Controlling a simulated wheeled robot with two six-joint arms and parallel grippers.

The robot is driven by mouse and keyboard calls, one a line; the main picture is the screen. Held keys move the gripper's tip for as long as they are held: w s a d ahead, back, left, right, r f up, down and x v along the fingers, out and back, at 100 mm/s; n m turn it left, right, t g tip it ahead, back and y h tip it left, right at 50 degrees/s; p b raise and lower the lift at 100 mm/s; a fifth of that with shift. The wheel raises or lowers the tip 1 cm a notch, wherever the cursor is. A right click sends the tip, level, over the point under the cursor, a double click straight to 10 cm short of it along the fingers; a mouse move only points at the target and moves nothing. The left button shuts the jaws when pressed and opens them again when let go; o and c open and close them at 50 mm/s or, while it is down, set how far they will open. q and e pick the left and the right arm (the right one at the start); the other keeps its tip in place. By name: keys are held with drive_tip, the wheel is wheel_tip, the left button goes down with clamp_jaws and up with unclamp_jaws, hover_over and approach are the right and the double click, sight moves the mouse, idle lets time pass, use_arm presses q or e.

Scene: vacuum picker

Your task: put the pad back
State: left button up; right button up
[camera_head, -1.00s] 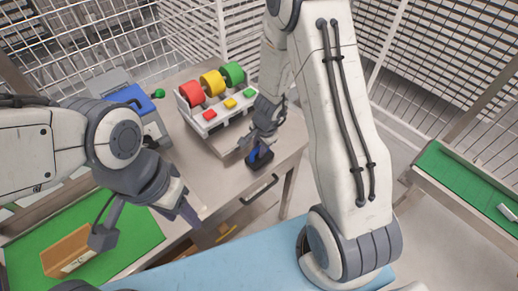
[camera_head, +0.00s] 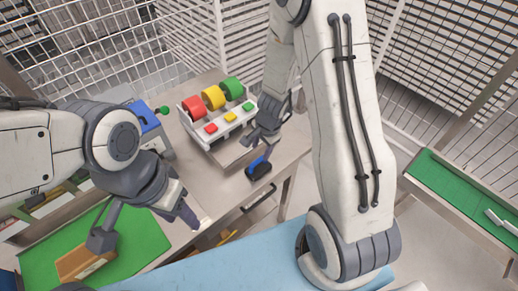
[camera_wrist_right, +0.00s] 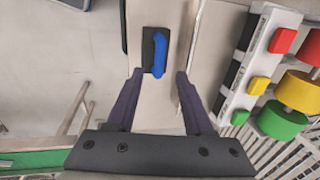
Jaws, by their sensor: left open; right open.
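The pad (camera_head: 259,171) is a small black block with a blue handle. It lies on the grey bench top near the front edge, and in the right wrist view the pad (camera_wrist_right: 157,50) shows just ahead of the fingertips. My right gripper (camera_head: 262,142) is open and empty behind the pad; in the right wrist view its fingers (camera_wrist_right: 160,74) stand apart with the blue handle between and beyond them. My left gripper (camera_head: 146,224) is open and empty over the front left of the bench.
A white rack (camera_head: 222,122) with red, yellow and green rollers and buttons stands behind the pad. A brown tray (camera_head: 85,262) lies on a green mat (camera_head: 150,240) at left. A blue-topped box (camera_head: 147,117) stands at the back. A side table (camera_head: 450,195) is at right.

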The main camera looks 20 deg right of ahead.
drive_tip(key=s+a+r+n+g+y+p, duration=0.1)
drive_tip(key=s+a+r+n, duration=0.4)
drive_tip(key=a+r+n, duration=0.15)
drive_tip(key=s+a+r+n+y+p, duration=0.1)
drive_tip(key=s+a+r+n, duration=0.35)
drive_tip(key=a+r, duration=0.35)
use_arm(q)
wheel_tip(320, 180, up, 2)
drive_tip(key=shift+r, duration=0.2)
use_arm(e)
drive_tip(key=s+r+n+h, duration=0.1)
drive_tip(key=s+r+n, duration=0.2)
drive_tip(key=s+n, duration=0.2)
drive_tip(key=s+r+n+g, duration=0.1)
drive_tip(key=s+r+n, duration=0.2)
drive_tip(key=s+n, duration=0.2)
drive_tip(key=shift+s+r+h, duration=0.3)
drive_tip(key=shift+s+h, duration=0.1)
drive_tip(key=shift+s, duration=0.85)
use_arm(q)
drive_tip(key=shift+b, duration=0.3)
wheel_tip(320, 180, down, 10)
drive_tip(key=b, duration=1)
use_arm(e)
wheel_tip(320, 180, down, 10)
